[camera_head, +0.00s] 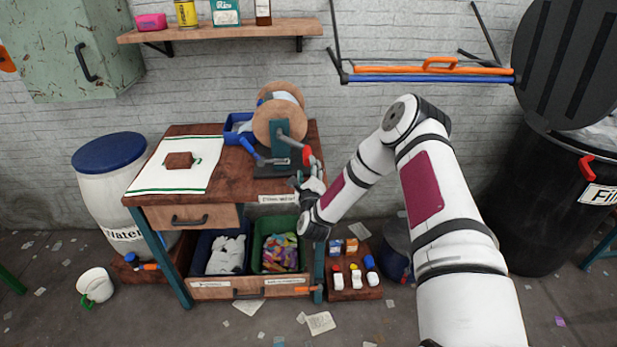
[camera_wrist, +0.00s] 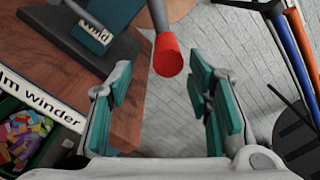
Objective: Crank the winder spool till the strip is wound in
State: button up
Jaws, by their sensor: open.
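The winder spool (camera_head: 281,113) stands on the right end of the wooden bench, a wooden drum with wood flanges on a dark green stand. Its crank arm (camera_head: 292,141) slants down to the right and ends in a red handle (camera_head: 306,155). In the wrist view the red handle (camera_wrist: 167,56) points toward me, ahead of and between my finger pads. My gripper (camera_wrist: 162,105) is open, with clear space between the handle and each green pad. In the head view my gripper (camera_head: 308,178) is at the bench's right edge, partly hidden. A pale strip shows on the drum.
The bench top (camera_head: 240,185) bears a white cloth (camera_head: 150,177) and a blue bin (camera_head: 232,136). A blue-handled tool (camera_head: 247,148) lies beside the winder base. Open bins sit below.

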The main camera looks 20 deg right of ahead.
jog(key=v, duration=0.3)
jog(key=shift+s, duration=0.2)
dwell(0.3)
